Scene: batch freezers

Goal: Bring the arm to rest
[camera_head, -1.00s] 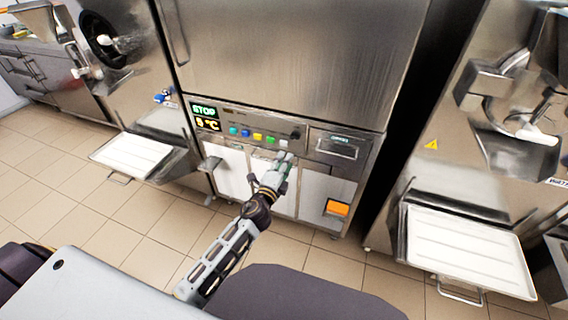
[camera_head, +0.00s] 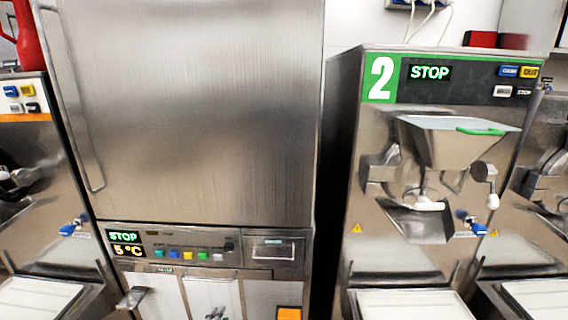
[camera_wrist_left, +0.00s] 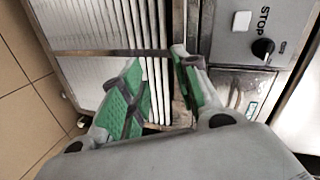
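My left gripper (camera_wrist_left: 158,62) shows in the left wrist view with its two green-padded fingers apart and nothing between them. Beyond the fingers are a white ribbed panel and a grey control panel (camera_wrist_left: 240,42) with a black knob and the word STOP. The fingers look close to this front, but I cannot tell whether they touch it. In the head view the arm is out of the picture, apart from a small dark shape at the bottom edge that I cannot identify for sure. My right gripper is in neither view.
A tall steel cabinet (camera_head: 190,120) stands in front, with a row of coloured buttons (camera_head: 187,254) and a STOP display (camera_head: 124,237) low down. Batch freezer 2 (camera_head: 432,125) stands to its right, with a white tray (camera_head: 415,304) below. Another machine (camera_head: 30,165) stands on the left.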

